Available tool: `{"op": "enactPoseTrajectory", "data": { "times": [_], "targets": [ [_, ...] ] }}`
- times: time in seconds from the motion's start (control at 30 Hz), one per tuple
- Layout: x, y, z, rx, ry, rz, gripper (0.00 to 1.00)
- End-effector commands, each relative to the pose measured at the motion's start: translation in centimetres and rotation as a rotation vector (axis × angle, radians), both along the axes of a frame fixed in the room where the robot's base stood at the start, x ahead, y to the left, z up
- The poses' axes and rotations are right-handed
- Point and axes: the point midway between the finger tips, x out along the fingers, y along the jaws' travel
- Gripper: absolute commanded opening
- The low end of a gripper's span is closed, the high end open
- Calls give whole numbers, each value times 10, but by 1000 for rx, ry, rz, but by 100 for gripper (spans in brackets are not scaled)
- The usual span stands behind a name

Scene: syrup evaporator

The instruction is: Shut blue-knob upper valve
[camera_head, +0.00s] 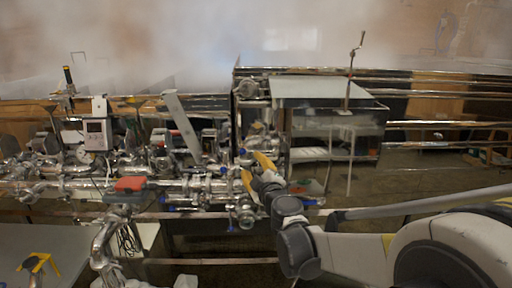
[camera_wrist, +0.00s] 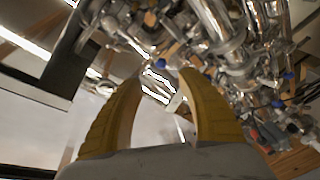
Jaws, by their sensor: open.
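Several valves with small blue knobs sit along the shiny steel pipework. An upper blue knob (camera_head: 242,152) shows in the head view, just above and left of my gripper. My gripper (camera_head: 254,166) has yellow fingers, open and apart, close to the pipes. In the wrist view my gripper (camera_wrist: 160,76) is open with nothing clearly held; bright metal shows beyond its tips. Blue knobs (camera_wrist: 288,76) also show to the right there. I cannot tell how far the upper valve is turned.
A red-topped fitting (camera_head: 130,184) and a white gauge box (camera_head: 95,133) stand on the pipework to the left. A flat-topped metal pan (camera_head: 318,92) and long rails are behind. Steam hangs at the top. Pipes crowd my gripper's left side.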

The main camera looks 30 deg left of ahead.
Motion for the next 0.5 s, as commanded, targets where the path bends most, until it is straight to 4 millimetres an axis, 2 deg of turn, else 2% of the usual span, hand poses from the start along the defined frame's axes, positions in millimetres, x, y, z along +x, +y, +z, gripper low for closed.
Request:
{"op": "enactPoseTrajectory", "data": {
  "times": [0.17,0.5],
  "targets": [
    [13,17,-3,-4,-3,6,46],
    [59,63,-2,-3,-2,4,46]
  ]
}}
